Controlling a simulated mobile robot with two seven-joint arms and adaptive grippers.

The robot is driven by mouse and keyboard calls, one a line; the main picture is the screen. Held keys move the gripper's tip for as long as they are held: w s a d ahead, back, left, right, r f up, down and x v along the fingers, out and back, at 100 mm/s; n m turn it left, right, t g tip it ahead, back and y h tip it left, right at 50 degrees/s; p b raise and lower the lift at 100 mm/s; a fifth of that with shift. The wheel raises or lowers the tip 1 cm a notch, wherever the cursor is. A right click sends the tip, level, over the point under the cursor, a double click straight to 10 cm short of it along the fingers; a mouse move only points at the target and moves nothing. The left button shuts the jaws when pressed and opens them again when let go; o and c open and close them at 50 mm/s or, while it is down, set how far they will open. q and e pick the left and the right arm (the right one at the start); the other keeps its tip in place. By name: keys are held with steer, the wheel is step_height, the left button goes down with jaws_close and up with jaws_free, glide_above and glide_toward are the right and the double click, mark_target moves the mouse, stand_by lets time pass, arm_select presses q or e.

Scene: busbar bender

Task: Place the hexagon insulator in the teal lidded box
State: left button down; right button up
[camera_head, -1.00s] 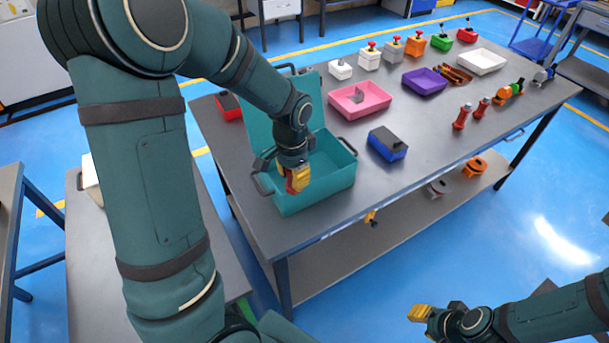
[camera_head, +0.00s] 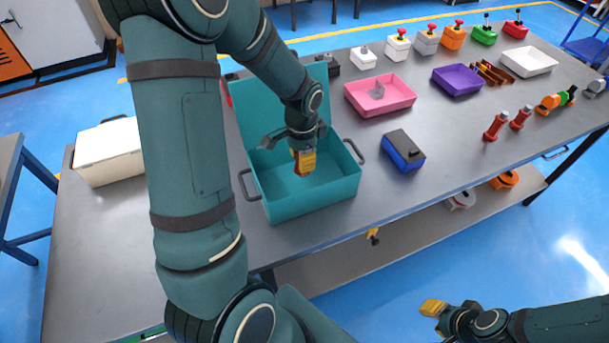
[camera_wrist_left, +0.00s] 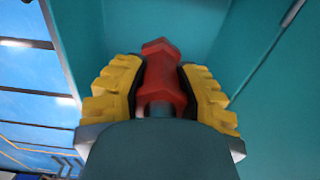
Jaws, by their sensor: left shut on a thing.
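The red hexagon insulator (camera_wrist_left: 163,80) is clasped between the yellow fingers of my left gripper (camera_wrist_left: 160,92) in the left wrist view. In the head view my left gripper (camera_head: 304,163) points down over the open teal lidded box (camera_head: 312,206), and a bit of the red insulator (camera_head: 298,163) shows beside the yellow fingertips. The box's lid stands raised at the back, partly hidden by my left arm. Whether the insulator touches the box floor I cannot tell. My right gripper (camera_head: 433,308) is at the bottom right, away from the table; its finger gap is unclear.
A blue and black box (camera_head: 402,152), a pink tray (camera_head: 375,104) with a grey piece, and a purple tray (camera_head: 458,80) are right of the teal box. Two red posts (camera_head: 495,126) stand farther right. A white box (camera_head: 110,152) is at left. Bare tabletop lies between them.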

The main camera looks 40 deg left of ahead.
arm_select(q)
step_height(320, 180, down, 2)
steer(key=shift+w+f, duration=0.1)
steer(key=shift+w, duration=0.05)
steer(key=shift+f+b, duration=0.45)
steer(key=shift+f, duration=1.45)
steer(key=shift+f, duration=0.2)
steer(key=c, duration=0.7)
jaws_free()
steer(key=shift+c, duration=0.2)
steer(key=shift+r, duration=0.1)
